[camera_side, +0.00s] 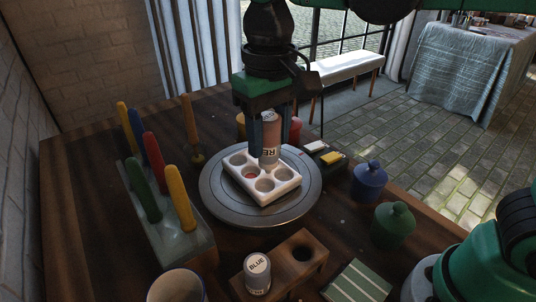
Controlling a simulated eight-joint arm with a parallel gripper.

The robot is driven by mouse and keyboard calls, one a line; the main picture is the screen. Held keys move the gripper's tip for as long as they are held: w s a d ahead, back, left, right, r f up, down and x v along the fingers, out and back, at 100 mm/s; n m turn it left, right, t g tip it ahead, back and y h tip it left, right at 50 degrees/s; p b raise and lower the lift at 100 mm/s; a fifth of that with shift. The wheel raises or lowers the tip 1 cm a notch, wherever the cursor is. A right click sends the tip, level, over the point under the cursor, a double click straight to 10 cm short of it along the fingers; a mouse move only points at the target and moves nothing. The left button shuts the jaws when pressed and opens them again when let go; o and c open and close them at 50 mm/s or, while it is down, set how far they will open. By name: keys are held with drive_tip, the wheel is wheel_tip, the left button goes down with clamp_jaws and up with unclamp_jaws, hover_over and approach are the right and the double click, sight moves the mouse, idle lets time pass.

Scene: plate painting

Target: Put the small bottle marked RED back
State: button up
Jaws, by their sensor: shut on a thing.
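My gripper (268,126) is shut on a small bottle (270,150). The letters "RE" show upside down on its pale label, so the bottle is inverted; its lower end is over the white palette (264,201). I cannot tell whether it touches the palette. The palette has several round wells, and one well holds a little red (250,175). The palette sits on a round grey turntable (222,212). A wooden rack (283,272) at the front has one empty round hole (303,252). A bottle marked BLUE (257,270) stands at the rack's left end.
A block (180,245) with several upright coloured handles stands at the left. A blue lidded jar (369,180) and a green one (393,223) stand at the right. A cup (177,287) is at the front. A green striped piece (358,283) lies right of the rack.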

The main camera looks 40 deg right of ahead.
drive_tip(key=s+f+n, duration=0.2)
drive_tip(key=s+f, duration=0.5)
drive_tip(key=s, duration=0.1)
idle(0.4)
drive_tip(key=shift+s+f, duration=0.1)
idle(0.4)
drive_tip(key=shift+f, duration=1.5)
drive_tip(key=shift+r, duration=0.2)
drive_tip(key=shift+f, duration=1.5)
